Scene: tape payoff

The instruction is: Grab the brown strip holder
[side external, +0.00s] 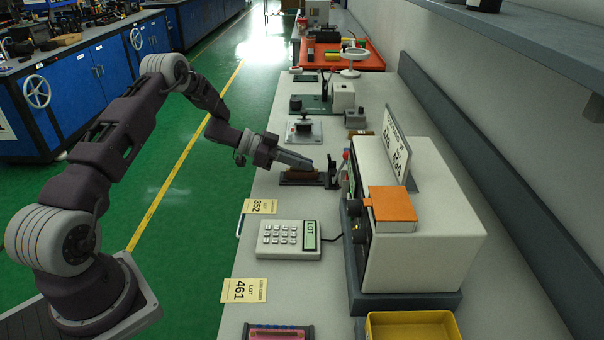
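A small brown block-like piece (300,174), which looks like the brown strip holder, sits low on a dark base on the grey bench, left of the white box-shaped machine. My gripper (308,164) reaches in from the left with its grey fingers just above and over the brown piece. The fingers overlap in this view, so I cannot tell whether they are apart or closed, or whether they touch the piece. Part of the piece's top is hidden behind the fingers.
A dark upright bracket (332,172) stands just right of the brown piece. The white machine (415,215) bears an orange-covered box (392,207). A keypad (289,239) and yellow lot cards (244,290) lie nearer. A small joystick-like device (304,129) stands behind.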

